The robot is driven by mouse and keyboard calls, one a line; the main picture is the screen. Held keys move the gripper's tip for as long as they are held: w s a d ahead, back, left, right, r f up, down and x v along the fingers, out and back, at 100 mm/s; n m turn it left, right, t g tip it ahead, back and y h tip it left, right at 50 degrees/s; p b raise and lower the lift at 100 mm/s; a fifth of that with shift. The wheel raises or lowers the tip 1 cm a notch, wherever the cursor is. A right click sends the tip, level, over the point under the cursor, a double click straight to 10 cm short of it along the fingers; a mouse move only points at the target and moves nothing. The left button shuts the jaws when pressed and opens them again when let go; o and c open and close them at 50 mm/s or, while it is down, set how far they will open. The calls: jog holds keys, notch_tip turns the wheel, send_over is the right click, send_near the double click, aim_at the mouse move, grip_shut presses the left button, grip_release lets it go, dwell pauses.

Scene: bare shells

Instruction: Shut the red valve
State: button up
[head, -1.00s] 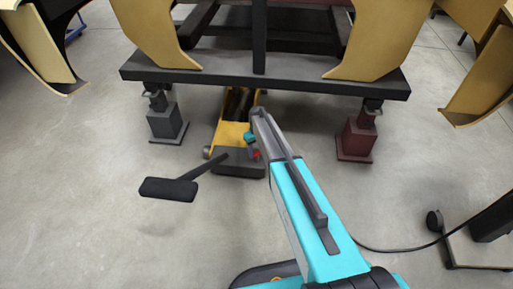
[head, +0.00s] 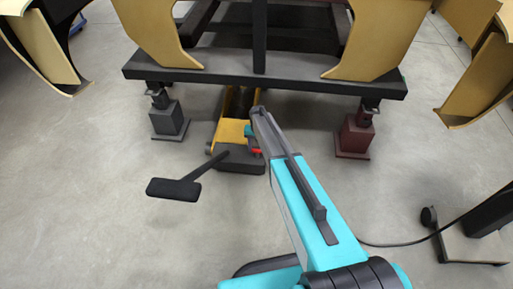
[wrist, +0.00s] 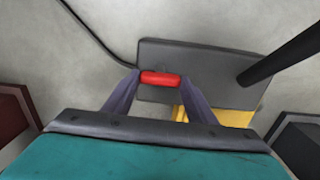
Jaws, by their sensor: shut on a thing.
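The red valve (wrist: 160,78) is a short red bar lying crosswise in the wrist view, in front of a dark grey plate. My gripper (wrist: 160,82) has one finger at each end of the bar and is shut on it. In the head view the red valve (head: 257,151) shows as a small red piece at the front of a yellow and black floor jack (head: 232,135), just left of my arm. My fingers are mostly hidden there by the arm.
A black handle with a wide pad (head: 174,189) sticks out from the jack to the front left. A dark steel frame (head: 200,76) on a grey stand (head: 169,121) and a dark red stand (head: 355,137) spans behind. A cable lies on the floor at right.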

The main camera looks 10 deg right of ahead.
jog(key=shift+w, duration=0.1)
dwell(0.3)
jog(key=o, duration=1.1)
jog(key=shift+c, duration=0.2)
notch_tip(320, 180, up, 14)
jog(key=p, duration=0.1)
jog(key=shift+p, duration=0.4)
